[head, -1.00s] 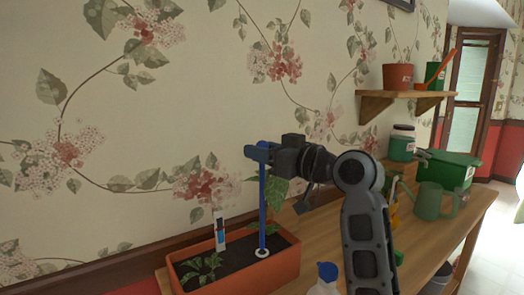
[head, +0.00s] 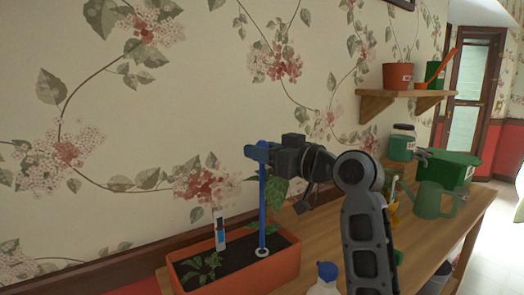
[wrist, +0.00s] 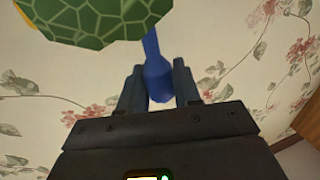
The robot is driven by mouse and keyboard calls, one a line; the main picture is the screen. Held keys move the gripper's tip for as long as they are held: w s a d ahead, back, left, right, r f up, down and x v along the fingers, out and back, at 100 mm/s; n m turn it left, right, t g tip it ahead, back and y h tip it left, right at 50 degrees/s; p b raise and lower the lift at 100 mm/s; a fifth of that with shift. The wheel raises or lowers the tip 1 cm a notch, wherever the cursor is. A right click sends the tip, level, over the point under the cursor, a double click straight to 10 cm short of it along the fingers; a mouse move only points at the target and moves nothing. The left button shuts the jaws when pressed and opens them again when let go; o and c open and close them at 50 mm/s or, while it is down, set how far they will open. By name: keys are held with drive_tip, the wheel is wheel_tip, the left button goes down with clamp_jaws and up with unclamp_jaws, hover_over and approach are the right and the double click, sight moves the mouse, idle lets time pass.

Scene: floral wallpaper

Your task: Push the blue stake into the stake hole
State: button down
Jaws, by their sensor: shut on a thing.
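The blue stake (head: 262,205) stands upright in the long terracotta planter (head: 255,275). Its lower end meets a white ring, the stake hole (head: 262,252), in the dark soil; how deep it sits inside cannot be told. My gripper (head: 260,152) is shut on the stake at its top end, with the arm reaching in from the right. In the wrist view the stake (wrist: 158,75) shows between the two fingers (wrist: 158,88).
A small seedling (head: 200,267) and a plant label (head: 219,230) stand in the planter. A white bottle (head: 324,285) is in front; a watering can (head: 432,200) stands right. The wall is close behind.

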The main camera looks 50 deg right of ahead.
drive_tip(key=shift+f+b, duration=2)
drive_tip(key=shift+f, duration=0.65)
idle(0.4)
drive_tip(key=c, duration=0.7)
unclamp_jaws()
drive_tip(key=s, duration=0.7)
drive_tip(key=shift+s+b, duration=0.35)
drive_tip(key=shift+s, duration=0.05)
drive_tip(key=shift+r, duration=0.1)
